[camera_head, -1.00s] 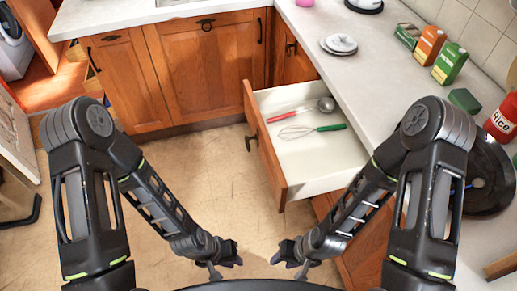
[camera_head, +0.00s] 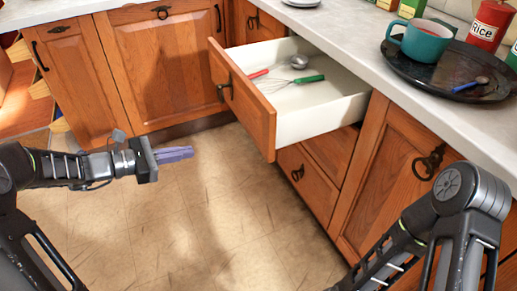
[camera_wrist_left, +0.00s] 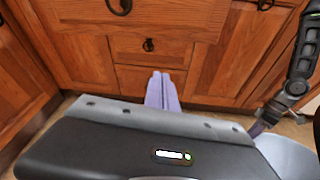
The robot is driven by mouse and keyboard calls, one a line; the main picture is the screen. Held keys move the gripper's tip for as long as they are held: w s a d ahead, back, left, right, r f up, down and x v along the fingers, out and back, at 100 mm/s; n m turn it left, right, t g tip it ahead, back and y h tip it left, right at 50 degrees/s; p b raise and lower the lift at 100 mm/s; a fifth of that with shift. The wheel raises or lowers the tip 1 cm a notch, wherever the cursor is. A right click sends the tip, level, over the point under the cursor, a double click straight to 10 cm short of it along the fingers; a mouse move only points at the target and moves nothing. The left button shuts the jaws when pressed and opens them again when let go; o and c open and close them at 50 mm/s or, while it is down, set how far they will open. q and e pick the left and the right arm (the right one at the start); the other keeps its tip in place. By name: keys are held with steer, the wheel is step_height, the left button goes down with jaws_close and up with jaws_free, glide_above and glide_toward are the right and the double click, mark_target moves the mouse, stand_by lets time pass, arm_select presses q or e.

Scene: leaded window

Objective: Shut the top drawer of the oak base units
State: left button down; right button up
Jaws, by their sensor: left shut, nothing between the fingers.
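The oak top drawer (camera_head: 243,105) is pulled well out from the base units, with its white inside showing. Its dark ring handle (camera_head: 223,88) is on the front panel. In the left wrist view the drawer front (camera_wrist_left: 180,14) spans the top of the picture. My left gripper (camera_head: 178,154) is shut and empty, its lavender fingers pointing right. In the picture it is left of and below the drawer front, apart from it. Its fingers also show in the left wrist view (camera_wrist_left: 162,88). My right gripper (camera_wrist_left: 257,130) shows only small there; its jaws are unclear.
A red-handled utensil and a green-handled whisk (camera_head: 302,81) lie inside the drawer. A lower drawer (camera_head: 306,182) and a cupboard door (camera_head: 400,165) are closed. The worktop holds a black tray (camera_head: 425,82) with a teal mug (camera_head: 420,42). The floor (camera_head: 200,220) is clear.

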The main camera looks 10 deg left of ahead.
arm_select(q)
step_height(320, 180, up, 7)
steer(key=d+n+h, duration=0.1)
steer(key=d+h, duration=0.1)
steer(key=h, duration=0.1)
steer(key=shift+s+t, duration=0.3)
steer(key=shift+s, duration=0.15)
steer(key=b, duration=0.3)
glide_toward(250, 117)
steer(key=x, duration=0.7)
steer(key=shift+a, duration=0.1)
